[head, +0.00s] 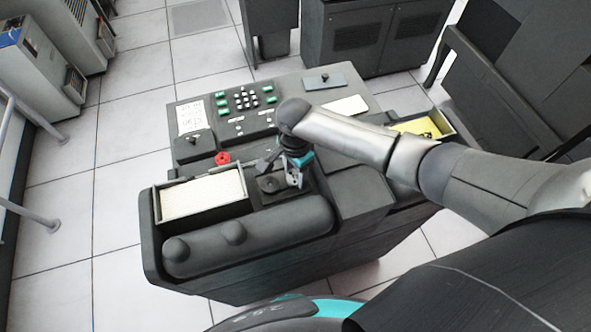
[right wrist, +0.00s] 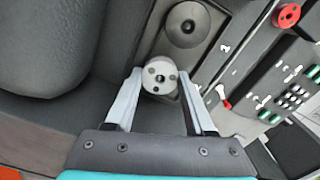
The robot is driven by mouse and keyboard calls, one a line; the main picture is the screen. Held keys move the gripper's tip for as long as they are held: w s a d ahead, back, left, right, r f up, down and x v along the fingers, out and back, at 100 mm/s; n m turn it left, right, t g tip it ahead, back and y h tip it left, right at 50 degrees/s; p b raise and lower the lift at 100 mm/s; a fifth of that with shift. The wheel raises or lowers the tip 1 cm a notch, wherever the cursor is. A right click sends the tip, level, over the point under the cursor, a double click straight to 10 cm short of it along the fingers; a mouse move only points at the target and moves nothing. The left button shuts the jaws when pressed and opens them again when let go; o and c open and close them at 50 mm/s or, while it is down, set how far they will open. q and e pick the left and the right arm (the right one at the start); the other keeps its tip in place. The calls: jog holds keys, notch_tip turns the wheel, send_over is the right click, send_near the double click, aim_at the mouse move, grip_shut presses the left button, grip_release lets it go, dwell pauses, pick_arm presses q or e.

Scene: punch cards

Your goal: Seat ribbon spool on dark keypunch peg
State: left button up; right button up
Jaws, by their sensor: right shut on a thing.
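The ribbon spool (right wrist: 160,76) is a light grey round disc with several dark holes in its top. My right gripper (right wrist: 162,85) is shut on it, a finger on each side. The right gripper (head: 292,178) hangs over the dark keypunch (head: 290,222) in the head view. The dark peg (right wrist: 187,26) stands up from a round dark base in a recessed plate, just beyond the spool in the right wrist view. The base also shows left of the gripper in the head view (head: 269,184). The spool is apart from the peg. My left gripper is not in view.
A red spool-like part (head: 222,158) sits on the machine to the left. A card tray (head: 202,195) with pale cards is left of the peg. A rounded dark cover (head: 250,238) runs along the front. A button panel (head: 245,105) is behind.

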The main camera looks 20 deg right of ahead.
aim_at(295, 177)
jog(key=o, duration=1.5)
jog(key=shift+c, duration=0.2)
jog(key=shift+w+r+p, duration=0.1)
jog(key=shift+r+p, duration=0.4)
jog(key=shift+p, duration=0.05)
jog(key=shift+o, duration=0.3)
jog(key=shift+r+p, duration=0.7)
jog(key=shift+p, duration=0.05)
notch_tip(295, 177, up, 4)
jog(key=p, duration=0.4)
jog(key=shift+f, duration=0.1)
jog(key=shift+r, duration=1.4)
